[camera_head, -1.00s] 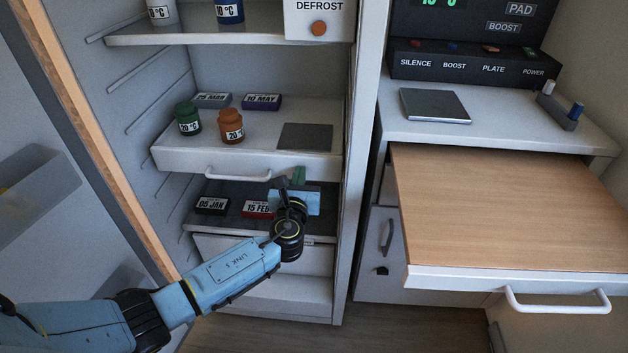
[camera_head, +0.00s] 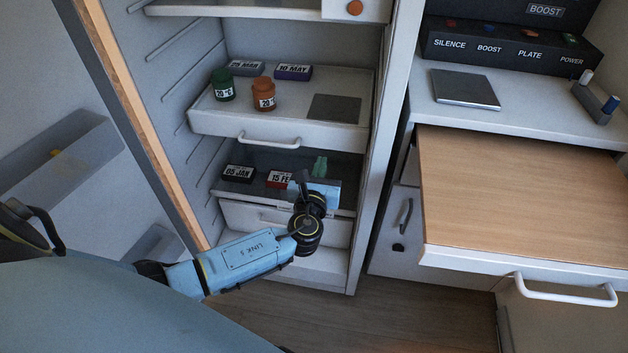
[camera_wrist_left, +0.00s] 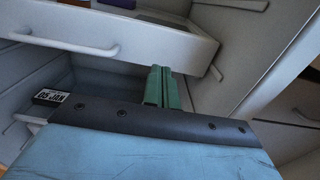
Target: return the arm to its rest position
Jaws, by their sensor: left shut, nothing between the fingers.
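My left arm comes in from the left in the head view and reaches toward the open fridge. My left gripper (camera_head: 320,166) shows as small green fingers beyond the blue wrist, in front of the lower fridge shelf. In the left wrist view the green fingers (camera_wrist_left: 161,88) stand side by side, shut and empty. The wrist hides part of the red box labelled 15 FEB (camera_head: 280,179). The black box labelled 05 JAN (camera_head: 238,173) lies to its left on the same shelf. My right gripper is not in view.
The pulled-out fridge drawer (camera_head: 230,123) with a handle holds a green jar (camera_head: 222,85), an orange jar (camera_head: 263,94) and boxes. A wooden pull-out board (camera_head: 520,195) juts out on the right. The fridge side wall (camera_head: 385,150) stands close right of my wrist. The floor below is clear.

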